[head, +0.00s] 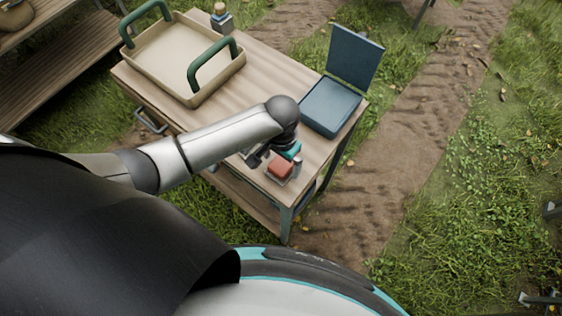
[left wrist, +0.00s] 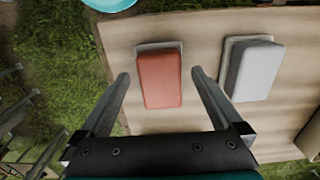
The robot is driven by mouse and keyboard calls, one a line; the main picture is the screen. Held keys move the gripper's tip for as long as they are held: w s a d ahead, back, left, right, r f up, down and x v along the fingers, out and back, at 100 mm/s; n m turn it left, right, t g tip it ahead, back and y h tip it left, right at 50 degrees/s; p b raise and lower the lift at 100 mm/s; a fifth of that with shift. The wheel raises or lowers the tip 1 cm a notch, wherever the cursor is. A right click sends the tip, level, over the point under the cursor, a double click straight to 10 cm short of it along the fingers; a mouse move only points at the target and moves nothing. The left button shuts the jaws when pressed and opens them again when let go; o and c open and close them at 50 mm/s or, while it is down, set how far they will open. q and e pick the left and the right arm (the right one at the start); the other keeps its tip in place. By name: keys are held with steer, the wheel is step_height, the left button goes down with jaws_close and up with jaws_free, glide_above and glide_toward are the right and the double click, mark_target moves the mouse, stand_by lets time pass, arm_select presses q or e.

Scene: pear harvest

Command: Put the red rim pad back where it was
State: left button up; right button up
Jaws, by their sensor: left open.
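The red rim pad (head: 281,169) lies near the close end of the wooden table, below my left gripper in the head view. In the left wrist view the red pad (left wrist: 160,80) rests on a thin grey plate (left wrist: 158,46), whose edge shows past its far end. My left gripper (left wrist: 160,76) is open, with one finger on each side of the red pad and gaps between. I cannot tell how far above the table the fingertips are. My right gripper is not in view.
A grey pad (left wrist: 257,72) on its own light plate lies right of the red pad. A blue box with raised lid (head: 331,104) and a beige tray with green handles (head: 160,48) stand farther back on the table (head: 275,75). Bare wood lies between them.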

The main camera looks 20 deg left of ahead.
mark_target(281, 164)
arm_select(q)
step_height(281, 164, up, 10)
steer(key=p, duration=0.2)
steer(key=shift+r, duration=0.1)
